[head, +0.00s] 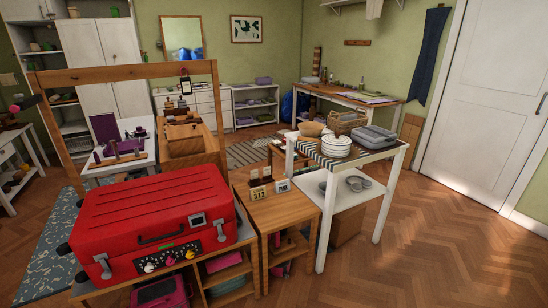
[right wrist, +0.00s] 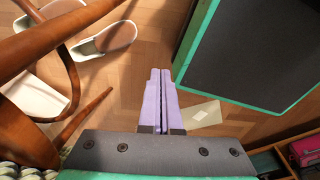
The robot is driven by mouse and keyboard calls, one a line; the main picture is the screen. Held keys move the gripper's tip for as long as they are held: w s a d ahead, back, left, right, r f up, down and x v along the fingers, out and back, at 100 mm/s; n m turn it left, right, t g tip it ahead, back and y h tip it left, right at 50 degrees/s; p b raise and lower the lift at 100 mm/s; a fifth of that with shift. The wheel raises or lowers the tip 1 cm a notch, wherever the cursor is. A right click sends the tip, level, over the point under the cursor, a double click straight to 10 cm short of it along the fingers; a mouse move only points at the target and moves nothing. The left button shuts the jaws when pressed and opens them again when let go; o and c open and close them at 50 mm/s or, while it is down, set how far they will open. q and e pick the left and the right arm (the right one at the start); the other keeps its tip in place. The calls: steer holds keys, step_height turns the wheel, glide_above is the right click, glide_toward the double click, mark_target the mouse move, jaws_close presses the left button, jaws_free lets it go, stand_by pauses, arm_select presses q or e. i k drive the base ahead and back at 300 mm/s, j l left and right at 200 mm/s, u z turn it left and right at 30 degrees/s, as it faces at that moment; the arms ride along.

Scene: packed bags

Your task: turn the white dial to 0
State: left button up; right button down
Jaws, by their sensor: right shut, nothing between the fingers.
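A red suitcase (head: 150,220) lies on a wooden shelf unit at the lower left of the head view. A dark control panel on its front carries a row of small dials, and the white dial (head: 149,267) appears to be the leftmost. Its pointer and number marks are too small to read. My right gripper (right wrist: 160,74) has two lavender fingers pressed together, with nothing between them, above the wooden floor in the right wrist view. The dial does not show in that view. Neither gripper shows in the head view.
A wooden cabinet (head: 276,215) with number cards stands right of the suitcase, beside a white table (head: 391,155). The right wrist view shows a wooden chair (right wrist: 58,45), pale shoes (right wrist: 107,38) and a dark teal-edged panel (right wrist: 255,50). Floor is clear at the head view's right.

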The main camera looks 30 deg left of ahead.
mark_target(150, 268)
steer(key=j+u, duration=0.2)
steer(key=u, duration=1.65)
